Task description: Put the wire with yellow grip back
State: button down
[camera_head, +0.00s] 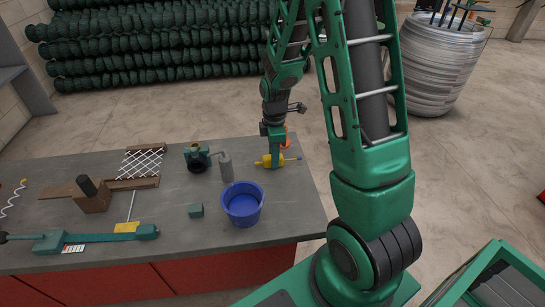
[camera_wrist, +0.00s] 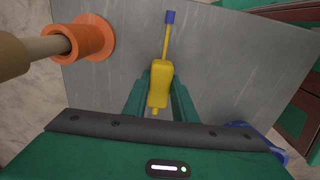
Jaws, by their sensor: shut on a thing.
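The wire with the yellow grip (camera_wrist: 159,83) is between the fingers of my gripper (camera_wrist: 157,97) in the wrist view. My gripper is shut on the yellow grip. The thin yellow shaft points away and ends in a blue tip (camera_wrist: 169,17). In the head view the yellow grip (camera_head: 266,161) lies level, close to the grey table's right part, with the blue tip toward the right. I cannot tell whether it touches the table top. My gripper (camera_head: 274,164) hangs down over it.
An orange spool (camera_wrist: 92,37) stands close to my gripper. The blue bucket (camera_head: 242,204) is nearer the front edge of the grey table (camera_head: 180,209).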

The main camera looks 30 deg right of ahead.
jog(key=c, duration=1.5)
grip_release()
jog(key=shift+o, duration=0.2)
jog(key=shift+f, duration=0.1)
notch_tip(320, 180, up, 11)
jog(key=s+d+r+m, duration=0.1)
jog(key=s+r+m, duration=0.2)
jog(key=s+m, duration=0.3)
jog(key=s+d+r+m, duration=0.1)
jog(key=s+r+m, duration=0.1)
jog(key=s+m, duration=0.5)
jog(key=s+d+r+m, duration=0.1)
jog(key=s+r+m, duration=0.2)
jog(key=s, duration=1.1)
jog(key=m, duration=0.3)
jog(key=shift+d+r+m, duration=0.25)
jog(key=shift+r+m, duration=0.05)
jog(key=shift+m, duration=0.1)
